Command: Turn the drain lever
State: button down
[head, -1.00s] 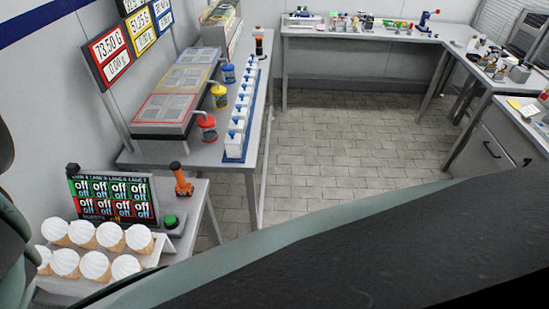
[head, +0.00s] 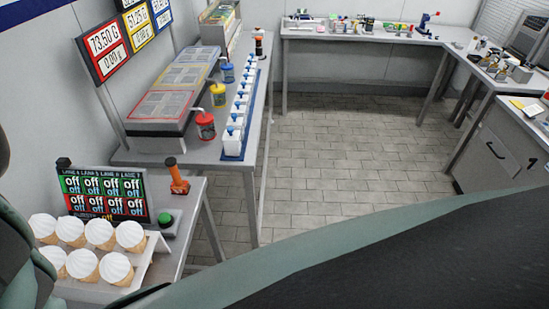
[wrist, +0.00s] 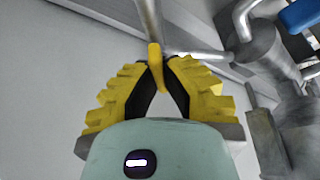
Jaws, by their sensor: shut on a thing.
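In the wrist view, my gripper (wrist: 157,65) has yellow ribbed fingers with dark inner pads. Its tips are closed on a small yellow lever (wrist: 154,54), which sticks out between them. The lever sits by a grey metal pipe (wrist: 148,18) that runs up out of the picture. The lower part of the lever is partly hidden between the fingers. Neither the gripper nor this lever can be made out in the head view.
In the wrist view, grey pipe fittings (wrist: 255,50) and a blue handle (wrist: 302,14) are close on the right. The head view shows white-topped cones (head: 83,265), an off/on display board (head: 103,194), a long bench (head: 190,150) and open tiled floor (head: 340,150).

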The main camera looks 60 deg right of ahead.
jog(key=m, duration=0.2)
jog(key=m+t+b, duration=0.1)
jog(key=m, duration=0.1)
jog(key=shift+f+t+h, duration=0.15)
jog(key=shift+t+h, duration=0.15)
jog(key=shift+h, duration=0.1)
jog(key=shift+m+t+h+b, duration=0.45)
jog(key=shift+m+b, duration=0.4)
jog(key=shift+m, duration=0.75)
jog(key=c, duration=1.1)
grip_release()
jog(key=shift+o, duration=0.2)
jog(key=shift+r, duration=0.25)
jog(key=v, duration=1.1)
jog(key=shift+r, duration=0.35)
